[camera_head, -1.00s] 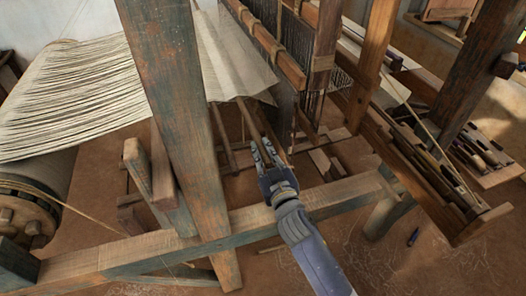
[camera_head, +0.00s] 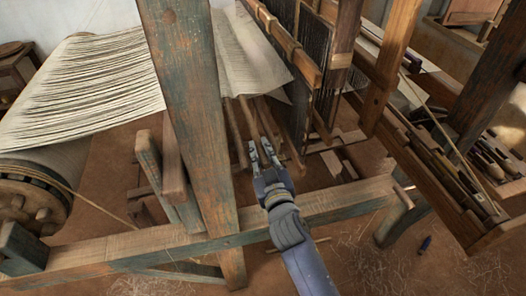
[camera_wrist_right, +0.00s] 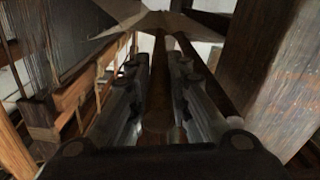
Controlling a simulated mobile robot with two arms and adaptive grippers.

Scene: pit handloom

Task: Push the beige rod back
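Several brownish rods slope down from under the cloth at the loom's middle. In the head view, a beige-brown rod (camera_head: 247,117) runs down toward my right gripper (camera_head: 260,146). The right wrist view shows a rod (camera_wrist_right: 157,105) lying lengthwise between the two fingers of this gripper (camera_wrist_right: 158,65). The fingers stand apart on either side of it, with narrow dark gaps; light contact cannot be ruled out. A second rod (camera_wrist_right: 207,75) passes outside the fingers on the right. I cannot tell for certain which rod is the task's. My left gripper is out of view.
A thick wooden post (camera_head: 190,120) stands left of my right arm. A low horizontal beam (camera_head: 330,197) lies beneath the arm. Pale cloth (camera_head: 240,50) hangs above the rods, and the heddle frame (camera_head: 290,55) stands at upper right. A wooden trough (camera_head: 440,165) is farther right.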

